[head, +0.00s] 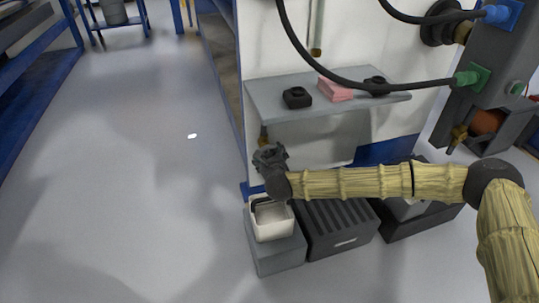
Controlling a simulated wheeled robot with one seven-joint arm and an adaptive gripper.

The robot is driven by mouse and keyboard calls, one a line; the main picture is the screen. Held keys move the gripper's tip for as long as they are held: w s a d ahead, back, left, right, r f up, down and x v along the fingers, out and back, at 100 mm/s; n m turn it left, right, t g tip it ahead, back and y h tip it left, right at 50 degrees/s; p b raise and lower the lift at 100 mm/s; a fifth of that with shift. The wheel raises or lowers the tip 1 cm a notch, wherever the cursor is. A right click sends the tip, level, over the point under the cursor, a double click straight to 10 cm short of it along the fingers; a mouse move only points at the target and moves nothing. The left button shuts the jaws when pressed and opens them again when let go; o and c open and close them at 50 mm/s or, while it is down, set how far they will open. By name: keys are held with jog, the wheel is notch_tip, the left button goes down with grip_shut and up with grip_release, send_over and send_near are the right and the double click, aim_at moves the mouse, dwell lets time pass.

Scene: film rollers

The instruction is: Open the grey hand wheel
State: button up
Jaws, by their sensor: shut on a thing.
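My gripper (268,155) is dark grey and reaches in from the right, below the left end of a grey shelf. My gripper is shut on what appears to be the grey hand wheel at this fitting. The wheel is hidden by the fingers or blends in with them, so its outline and how far it is turned cannot be told.
The grey shelf (265,84) holds black parts and pink pads (335,90). A white container (272,224) on a grey block stands below my gripper. Dark boxes (336,232) lie beneath my arm. A black hose (300,45) hangs above. The left floor is clear.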

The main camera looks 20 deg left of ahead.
jog(key=shift+a+r+n+t+p, duration=0.1)
jog(key=shift+r+n+t+p, duration=0.2)
jog(key=shift+n+p, duration=0.7)
jog(key=n+t+h+p, duration=0.1)
jog(key=n+p, duration=0.1)
jog(key=p, duration=0.1)
jog(key=shift+h+p, duration=0.3)
jog(key=shift+p, duration=0.05)
jog(key=n+t+p, duration=0.1)
jog(key=n+p, duration=0.1)
jog(key=n, duration=0.1)
jog(key=n+t+p, duration=0.1)
jog(key=shift+f+n+t+h, duration=0.25)
jog(key=shift+n+t+h, duration=0.05)
jog(key=shift+n, duration=0.1)
jog(key=o, duration=1)
jog(key=shift+v, duration=3.75)
